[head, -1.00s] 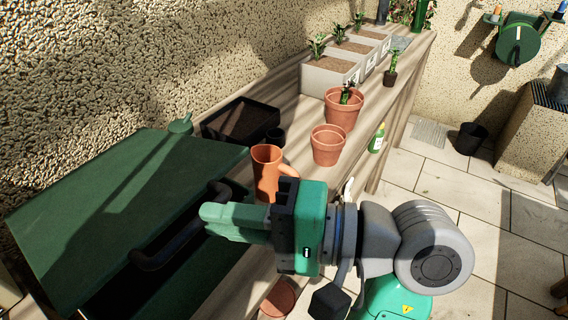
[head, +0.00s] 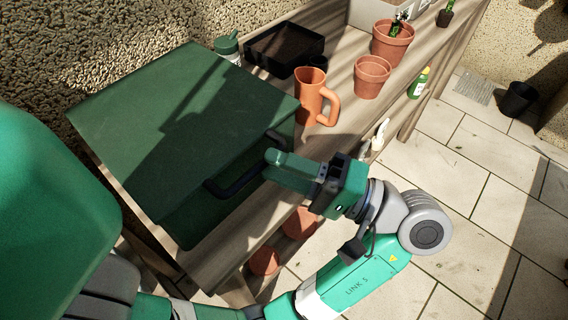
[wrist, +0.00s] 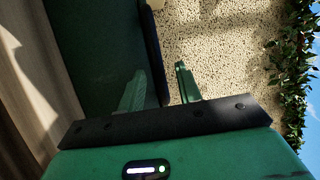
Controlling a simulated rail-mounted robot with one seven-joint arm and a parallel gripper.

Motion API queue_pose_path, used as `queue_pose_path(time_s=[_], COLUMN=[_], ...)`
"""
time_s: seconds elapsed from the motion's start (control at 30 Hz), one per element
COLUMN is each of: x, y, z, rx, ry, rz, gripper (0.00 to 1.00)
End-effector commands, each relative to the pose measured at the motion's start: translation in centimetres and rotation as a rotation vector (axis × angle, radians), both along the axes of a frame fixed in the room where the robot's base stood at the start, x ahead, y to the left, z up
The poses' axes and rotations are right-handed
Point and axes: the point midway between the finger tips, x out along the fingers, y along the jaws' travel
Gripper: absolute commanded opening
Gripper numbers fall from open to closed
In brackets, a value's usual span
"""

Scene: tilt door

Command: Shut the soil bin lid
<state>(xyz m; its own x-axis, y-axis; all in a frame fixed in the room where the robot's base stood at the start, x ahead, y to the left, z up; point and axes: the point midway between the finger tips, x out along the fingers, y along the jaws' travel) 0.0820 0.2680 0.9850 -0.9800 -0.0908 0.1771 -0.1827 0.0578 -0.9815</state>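The soil bin (head: 215,212) is a dark green box on the left of the bench. Its green lid (head: 170,120) lies low over it in the head view; I cannot tell whether a thin gap is left at the front edge. A black bar handle (head: 236,186) runs along the lid's front. My gripper (head: 272,162) is at the handle's right end. In the wrist view, the two fingers (wrist: 160,88) are apart with the black handle (wrist: 152,55) between them. The left finger is close to the bar, and a gap shows beside the right finger.
A terracotta jug (head: 310,95), a green-capped bottle (head: 228,48) and a black tray (head: 283,48) stand beyond the bin. Terracotta pots (head: 371,76) stand farther right. More pots (head: 300,222) sit below the bench front.

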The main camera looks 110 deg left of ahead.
Motion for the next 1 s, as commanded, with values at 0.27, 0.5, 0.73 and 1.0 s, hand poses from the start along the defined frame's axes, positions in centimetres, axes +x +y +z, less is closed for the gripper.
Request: queue_pose_path(time_s=[0.27, 0.5, 0.73, 1.0], x=[2.8, 6.8, 7.7, 7.7], y=[0.3, 0.6, 0.7, 0.7], z=[-0.3, -1.1, -1.4, -1.4], rx=[0.000, 0.000, -0.001, 0.000], ry=[0.000, -0.003, 0.000, 0.000], rz=[-0.002, -0.001, 0.000, 0.000], gripper=[0.34, 0.34, 0.34, 0.34])
